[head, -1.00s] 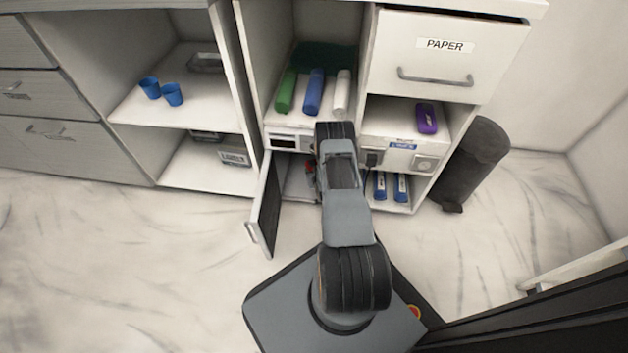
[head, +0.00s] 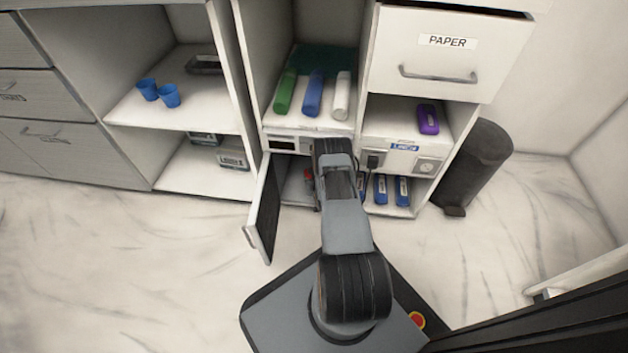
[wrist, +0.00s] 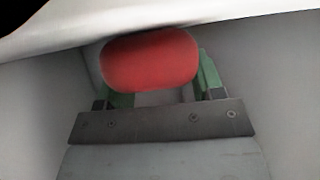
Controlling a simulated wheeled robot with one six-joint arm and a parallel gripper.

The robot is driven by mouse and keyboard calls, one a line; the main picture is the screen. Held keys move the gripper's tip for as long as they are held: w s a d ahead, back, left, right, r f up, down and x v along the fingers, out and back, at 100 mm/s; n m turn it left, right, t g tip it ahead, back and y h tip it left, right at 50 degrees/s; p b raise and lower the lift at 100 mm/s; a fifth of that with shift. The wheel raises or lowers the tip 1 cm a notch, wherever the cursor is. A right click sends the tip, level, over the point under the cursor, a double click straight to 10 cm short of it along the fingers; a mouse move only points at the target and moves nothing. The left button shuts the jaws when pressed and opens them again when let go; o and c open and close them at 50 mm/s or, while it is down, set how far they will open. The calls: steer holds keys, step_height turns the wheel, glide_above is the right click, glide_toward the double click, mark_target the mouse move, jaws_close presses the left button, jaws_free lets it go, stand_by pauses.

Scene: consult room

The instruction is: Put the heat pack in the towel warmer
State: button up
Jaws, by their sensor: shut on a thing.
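A red, rounded heat pack (wrist: 150,60) is held between the green fingers of my gripper (wrist: 154,78) in the wrist view. A small part of the heat pack shows in the head view (head: 308,174), inside the open towel warmer beside my arm. The towel warmer (head: 283,143) is a white unit low in the middle cabinet, with its dark-faced door (head: 265,212) swung open to the left. In the wrist view pale walls surround the pack. My arm hides much of the opening, and I cannot tell whether the pack touches the floor inside.
Green (head: 285,92), blue (head: 313,93) and white (head: 341,95) rolls lie on the shelf above. A purple item (head: 428,119) rests above the unit labelled LINEN (head: 404,147), with blue packs (head: 402,190) below. A dark bin (head: 475,165) stands right. Floor at left is clear.

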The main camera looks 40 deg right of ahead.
steer(key=o, duration=1.1)
steer(key=shift+c, duration=0.2)
steer(key=shift+r, duration=0.15)
steer(key=p+v, duration=0.5)
steer(key=v, duration=0.5)
steer(key=shift+s+a+r, duration=0.1)
steer(key=shift+s+r, duration=0.15)
steer(key=shift+s, duration=0.05)
steer(key=shift+s+a+r+p, duration=0.2)
steer(key=shift+s+p, duration=0.15)
steer(key=shift+s, duration=0.2)
